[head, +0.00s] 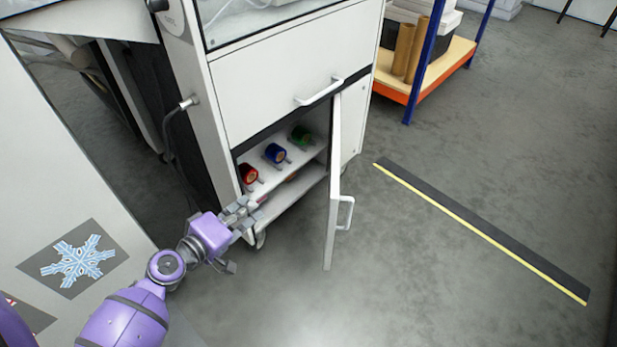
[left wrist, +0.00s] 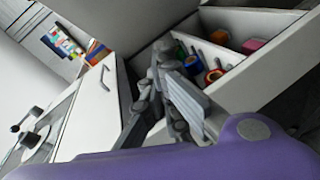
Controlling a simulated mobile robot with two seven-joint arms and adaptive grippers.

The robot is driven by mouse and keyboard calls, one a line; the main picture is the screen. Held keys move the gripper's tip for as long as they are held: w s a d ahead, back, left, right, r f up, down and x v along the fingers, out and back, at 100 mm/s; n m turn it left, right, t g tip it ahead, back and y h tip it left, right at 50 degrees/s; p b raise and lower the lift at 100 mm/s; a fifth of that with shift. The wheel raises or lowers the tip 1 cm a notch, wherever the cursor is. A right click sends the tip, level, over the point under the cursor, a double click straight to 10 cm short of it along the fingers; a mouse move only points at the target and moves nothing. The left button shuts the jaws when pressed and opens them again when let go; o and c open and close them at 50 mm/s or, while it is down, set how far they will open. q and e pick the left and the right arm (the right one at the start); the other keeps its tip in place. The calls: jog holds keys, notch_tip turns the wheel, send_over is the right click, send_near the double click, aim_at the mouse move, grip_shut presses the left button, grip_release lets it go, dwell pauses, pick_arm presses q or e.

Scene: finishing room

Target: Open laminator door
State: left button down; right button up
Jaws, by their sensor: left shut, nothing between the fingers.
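The laminator (head: 275,85) is a white cabinet on casters. Its lower door (head: 333,190) is swung wide open, hinged at the right side of the compartment, and shows nearly edge-on with its handle (head: 346,213) facing right. The open compartment (head: 284,168) has a shelf with red, blue and green rolls. My left gripper (head: 250,211) is shut and empty, in front of the compartment's left lower corner, apart from the door. In the left wrist view my left gripper (left wrist: 165,90) shows before the open compartment with its rolls (left wrist: 192,63). My right gripper is not in view.
An upper panel with a handle (head: 319,92) is closed above the compartment. A table with a snowflake print (head: 74,259) stands at left. A black and yellow strip (head: 480,228) lies on the floor at right. A rack (head: 428,85) stands behind.

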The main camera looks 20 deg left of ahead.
pick_arm(q)
jog(key=s+d+r+n+t+h, duration=0.1)
jog(key=d+r+h, duration=0.35)
jog(key=r, duration=0.25)
jog(key=w+d, duration=0.8)
jog(key=w, duration=0.1)
jog(key=shift+w+d+r+h+b, duration=0.15)
jog(key=shift+w+r+h+b, duration=0.05)
jog(key=shift+w+h+b, duration=0.2)
jog(key=shift+d, duration=0.1)
